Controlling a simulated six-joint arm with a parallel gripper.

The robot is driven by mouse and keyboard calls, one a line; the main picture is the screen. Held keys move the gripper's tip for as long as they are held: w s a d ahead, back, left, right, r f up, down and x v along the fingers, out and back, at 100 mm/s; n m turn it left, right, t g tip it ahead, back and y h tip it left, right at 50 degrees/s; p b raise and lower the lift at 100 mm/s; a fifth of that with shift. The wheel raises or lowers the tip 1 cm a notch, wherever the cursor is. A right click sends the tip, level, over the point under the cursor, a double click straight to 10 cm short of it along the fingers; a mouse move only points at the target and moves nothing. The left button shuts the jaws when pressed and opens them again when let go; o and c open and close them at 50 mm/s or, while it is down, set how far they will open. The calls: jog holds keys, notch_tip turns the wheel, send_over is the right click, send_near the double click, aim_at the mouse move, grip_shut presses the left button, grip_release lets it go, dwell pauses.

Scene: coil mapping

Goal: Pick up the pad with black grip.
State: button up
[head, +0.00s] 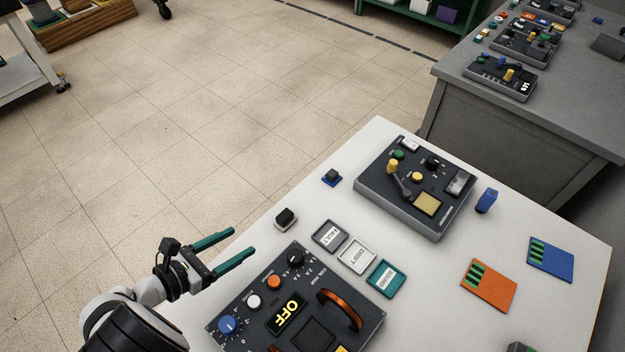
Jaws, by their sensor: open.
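A small blue pad with a black grip (331,177) sits near the table's far left edge, left of the large grey control box. A second small dark block with a pale lower part (286,218) sits nearer to me on the same edge; its details are too small to tell. My gripper (243,241) has two teal fingers, apart and empty. It is at the left, off the table's left edge in the picture, with its fingers pointing right towards the dark block. It touches neither piece.
A coil panel reading OFF (288,313) with an orange arch lies closest to my gripper. Three labelled trays (357,256) lie beyond it. A grey control box (415,222), a blue block (487,200), an orange card (488,286) and a blue card (551,260) are further right.

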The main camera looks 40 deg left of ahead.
aim_at(283, 216)
jog(key=x, duration=1.5)
jog(key=shift+w+f, duration=0.1)
jog(key=shift+w, duration=0.1)
grip_shut()
